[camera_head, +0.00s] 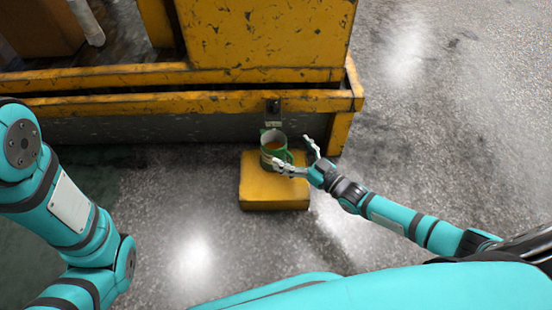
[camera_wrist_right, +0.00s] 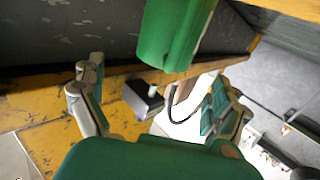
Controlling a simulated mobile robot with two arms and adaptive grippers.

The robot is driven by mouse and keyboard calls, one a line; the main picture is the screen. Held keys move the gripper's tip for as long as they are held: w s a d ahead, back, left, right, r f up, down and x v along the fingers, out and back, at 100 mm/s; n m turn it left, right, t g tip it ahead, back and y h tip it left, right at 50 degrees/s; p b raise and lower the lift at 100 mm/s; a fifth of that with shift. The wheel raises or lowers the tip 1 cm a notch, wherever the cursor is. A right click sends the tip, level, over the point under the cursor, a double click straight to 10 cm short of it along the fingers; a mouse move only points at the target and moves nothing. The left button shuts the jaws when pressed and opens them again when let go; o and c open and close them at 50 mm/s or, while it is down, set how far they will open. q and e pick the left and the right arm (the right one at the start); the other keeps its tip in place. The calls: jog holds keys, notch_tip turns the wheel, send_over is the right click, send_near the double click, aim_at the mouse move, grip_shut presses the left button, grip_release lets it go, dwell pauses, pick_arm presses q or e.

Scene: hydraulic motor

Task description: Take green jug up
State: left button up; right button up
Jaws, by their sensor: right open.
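The green jug (camera_head: 268,157) stands upright on a yellow block (camera_head: 262,203), and its open top shows an orange-brown inside. My right gripper (camera_head: 297,157) is at the jug's right side with its fingers spread, one finger near the jug's front and one farther back. In the right wrist view the green jug (camera_wrist_right: 172,38) fills the top middle, ahead of my open right gripper (camera_wrist_right: 155,75). Nothing is held between its fingers. Whether a finger touches the jug is hard to tell. My left arm shows at the left, but its gripper is out of view.
A worn yellow machine frame (camera_head: 200,104) runs right behind the block. A small dark fitting (camera_head: 273,106) sticks out from it just above the jug, and it also shows in the wrist view (camera_wrist_right: 143,103). Grey floor lies free to the right and in front.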

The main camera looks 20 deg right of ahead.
aim_at(284, 149)
jog(key=shift+w+a, duration=0.35)
jog(key=shift+w, duration=0.2)
jog(key=w+a+b, duration=0.1)
jog(key=b, duration=0.1)
jog(key=w+a+f+b, duration=0.1)
jog(key=w+b, duration=0.1)
jog(key=shift+w+a, duration=0.1)
jog(key=shift+w, duration=0.1)
jog(key=shift+w+a+r+b, duration=0.15)
jog(key=shift+w+a+b, duration=0.15)
jog(key=shift+w+b, duration=0.15)
jog(key=shift+c, duration=0.4)
jog(key=c, duration=1.6)
jog(key=shift+r, duration=0.1)
jog(key=shift+c, duration=0.5)
jog(key=shift+r, duration=0.1)
